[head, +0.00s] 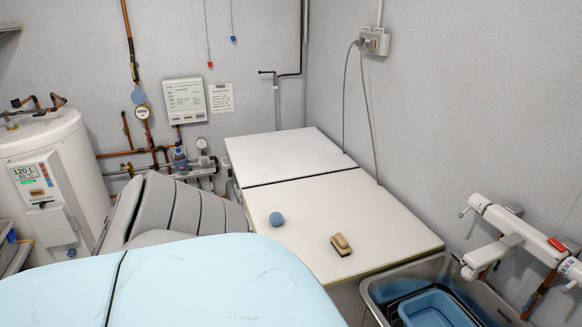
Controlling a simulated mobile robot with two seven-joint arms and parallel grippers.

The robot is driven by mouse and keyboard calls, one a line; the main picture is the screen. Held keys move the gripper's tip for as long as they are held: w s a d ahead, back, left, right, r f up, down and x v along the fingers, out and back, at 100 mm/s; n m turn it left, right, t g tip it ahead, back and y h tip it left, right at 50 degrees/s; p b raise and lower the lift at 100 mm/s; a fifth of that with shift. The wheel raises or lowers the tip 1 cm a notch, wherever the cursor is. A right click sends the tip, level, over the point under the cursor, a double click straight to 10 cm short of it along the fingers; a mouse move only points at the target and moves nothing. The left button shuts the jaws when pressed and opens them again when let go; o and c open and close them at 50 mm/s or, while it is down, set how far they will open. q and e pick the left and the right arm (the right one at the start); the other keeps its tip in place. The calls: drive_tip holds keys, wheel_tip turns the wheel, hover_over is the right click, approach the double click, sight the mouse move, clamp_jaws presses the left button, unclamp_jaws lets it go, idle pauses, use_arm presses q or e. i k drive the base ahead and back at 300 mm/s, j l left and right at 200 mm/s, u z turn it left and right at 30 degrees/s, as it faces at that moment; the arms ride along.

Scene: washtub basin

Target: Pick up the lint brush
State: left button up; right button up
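The lint brush (341,245) appears to be the small tan and dark brush lying on the near white panel (325,215), close to its front edge. It shows whole and nothing touches it. Neither of my grippers is in view.
A blue ball (276,219) rests left of the brush. A light blue rounded surface (190,285) fills the lower left. A grey basin (375,287) with a blue tub (436,309) and a wall tap (505,240) stand at right. A white water heater (75,165) stands at left.

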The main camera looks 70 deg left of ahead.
sight(338, 241)
drive_tip(key=u, duration=1.9)
drive_tip(key=i+j, duration=0.1)
drive_tip(key=j, duration=0.3)
drive_tip(key=i+j+z, duration=0.1)
drive_tip(key=j, duration=0.35)
